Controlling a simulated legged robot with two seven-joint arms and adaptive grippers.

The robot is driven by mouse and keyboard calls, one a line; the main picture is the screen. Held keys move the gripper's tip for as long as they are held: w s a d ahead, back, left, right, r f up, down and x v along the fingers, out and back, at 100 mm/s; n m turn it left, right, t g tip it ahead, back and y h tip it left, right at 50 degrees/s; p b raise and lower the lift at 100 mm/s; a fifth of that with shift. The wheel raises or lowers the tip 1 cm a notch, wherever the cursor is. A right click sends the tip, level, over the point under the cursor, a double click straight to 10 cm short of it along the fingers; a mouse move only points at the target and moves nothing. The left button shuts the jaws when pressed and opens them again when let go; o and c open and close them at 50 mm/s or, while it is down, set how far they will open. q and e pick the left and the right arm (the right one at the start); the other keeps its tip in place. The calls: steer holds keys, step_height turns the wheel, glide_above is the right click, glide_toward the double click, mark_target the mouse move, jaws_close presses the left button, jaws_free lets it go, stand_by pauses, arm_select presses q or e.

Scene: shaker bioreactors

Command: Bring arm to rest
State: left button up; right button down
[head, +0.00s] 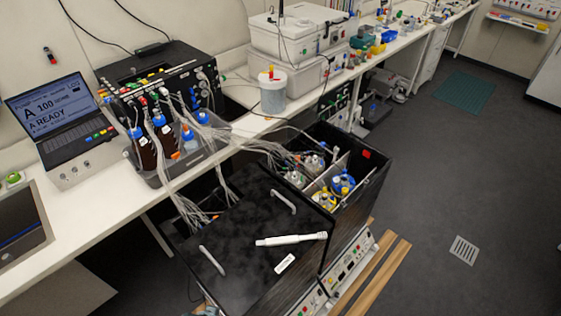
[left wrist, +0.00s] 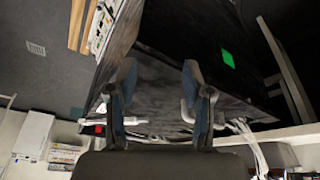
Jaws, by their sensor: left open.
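My left gripper (left wrist: 158,75) shows in the left wrist view with its two blue-grey fingers apart and nothing between them. Beyond the fingers is the black lidded shaker box (left wrist: 165,55), seen at a steep angle. A pale lid handle (left wrist: 187,111) shows beside the right finger; I cannot tell how far apart they are. In the head view the box's black lid (head: 235,235) is closed, with two white handles and a white pen-like tool (head: 291,240) lying on it. Neither of my arms shows in the head view, and my right gripper is in no view.
An open black box (head: 372,185) with bottles and tubing adjoins the lidded one. The white bench (head: 225,150) holds a laptop (head: 60,120), a tray of bottles (head: 160,178) and a white tub (head: 272,95). Tubes hang off the bench.

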arm_select(q)
steer(key=s+a+f+y, duration=0.1)
steer(key=s+a+f, duration=0.1)
steer(key=s+a, duration=0.15)
step_height(320, 180, down, 27)
steer(key=s+g+b, duration=0.2)
steer(key=s+a+f+b, duration=0.1)
steer(key=s+a+f, duration=0.1)
steer(key=s+f, duration=1.5)
steer(key=shift+a+g, duration=0.35)
steer(key=shift+g, duration=0.05)
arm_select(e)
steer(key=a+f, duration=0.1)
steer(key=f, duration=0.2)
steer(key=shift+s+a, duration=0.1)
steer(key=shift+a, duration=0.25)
